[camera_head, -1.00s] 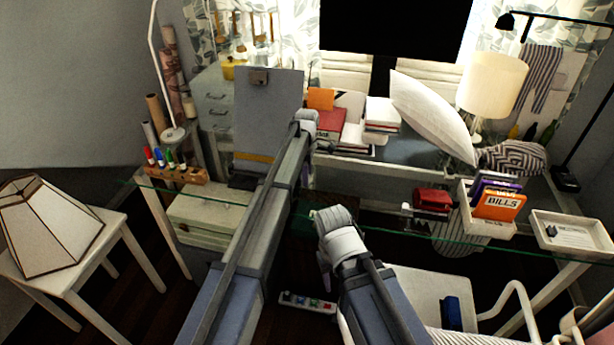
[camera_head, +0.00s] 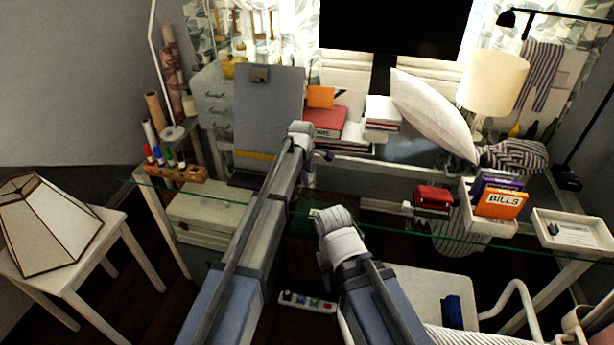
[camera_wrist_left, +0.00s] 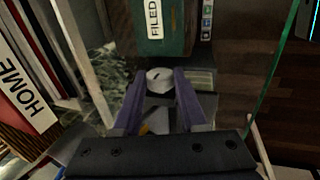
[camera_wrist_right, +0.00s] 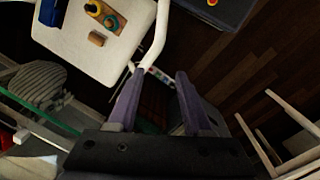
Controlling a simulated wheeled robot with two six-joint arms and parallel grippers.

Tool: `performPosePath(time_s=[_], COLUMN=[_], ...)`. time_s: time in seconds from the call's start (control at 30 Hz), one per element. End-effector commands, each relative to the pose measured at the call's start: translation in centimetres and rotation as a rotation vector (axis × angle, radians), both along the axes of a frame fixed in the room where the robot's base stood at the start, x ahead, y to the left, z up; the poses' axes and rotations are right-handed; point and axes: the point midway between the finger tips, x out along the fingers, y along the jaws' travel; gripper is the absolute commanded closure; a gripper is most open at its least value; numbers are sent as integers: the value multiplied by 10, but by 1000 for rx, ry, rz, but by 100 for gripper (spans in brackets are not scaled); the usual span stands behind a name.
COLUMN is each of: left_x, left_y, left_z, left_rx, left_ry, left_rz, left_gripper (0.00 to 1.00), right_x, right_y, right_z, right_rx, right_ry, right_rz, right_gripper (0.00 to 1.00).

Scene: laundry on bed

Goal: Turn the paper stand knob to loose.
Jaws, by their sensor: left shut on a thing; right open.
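The paper stand (camera_head: 268,112) is a grey upright board with a clip at its top, standing at the back left of the glass desk. My left gripper (camera_head: 301,130) is at the right of the board in the head view, its fingertips hidden there. In the left wrist view, a pale round knob (camera_wrist_left: 160,76) with a dark slot sits between the tips of my left gripper (camera_wrist_left: 159,86), which is shut on it. My right gripper (camera_head: 328,216) is lower, near the front edge of the desk. In the right wrist view my right gripper (camera_wrist_right: 158,82) is open and empty.
Red books (camera_head: 330,121) and stacked white books (camera_head: 382,112) lie right of the stand. A marker holder (camera_head: 178,174) is at the left. A green box labelled FILED (camera_wrist_left: 172,30) shows beyond the knob. A red stapler-like object (camera_head: 433,197) and bills box (camera_head: 488,222) are at right.

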Motion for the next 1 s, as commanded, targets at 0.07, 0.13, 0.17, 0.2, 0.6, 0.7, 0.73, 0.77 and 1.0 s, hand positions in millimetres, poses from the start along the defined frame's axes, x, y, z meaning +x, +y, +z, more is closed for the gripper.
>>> performPosePath(time_s=[0.07,0.13,0.17,0.2,0.6,0.7,0.73,0.77,1.0], left_x=[-7,-8,-8,-8,-7,-7,-7,-7,-6], left_y=[1,1,1,1,1,1,1,1,1], left_z=[-5,-5,-5,-6,-4,-3,-3,-3,-2], left_rx=[-12,-21,-25,-30,-61,-64,-64,-64,-65], left_ry=[-54,-102,-120,-145,-297,-311,-312,-313,-316], left_rz=[0,0,0,0,-1,-1,-1,-1,-1], left_gripper=[100,100,100,100,100,100,100,100,100], right_x=[0,0,0,0,0,0,0,0,0], right_y=[0,0,0,0,0,0,0,0,0], right_z=[-8,-13,-15,-17,-33,-34,-34,-34,-34], right_rx=[0,0,0,0,0,0,0,0,0], right_ry=[0,0,0,0,0,0,0,0,0], right_rz=[0,0,0,0,0,0,0,0,0], right_gripper=[50,50,50,50,50,50,50,50,50])
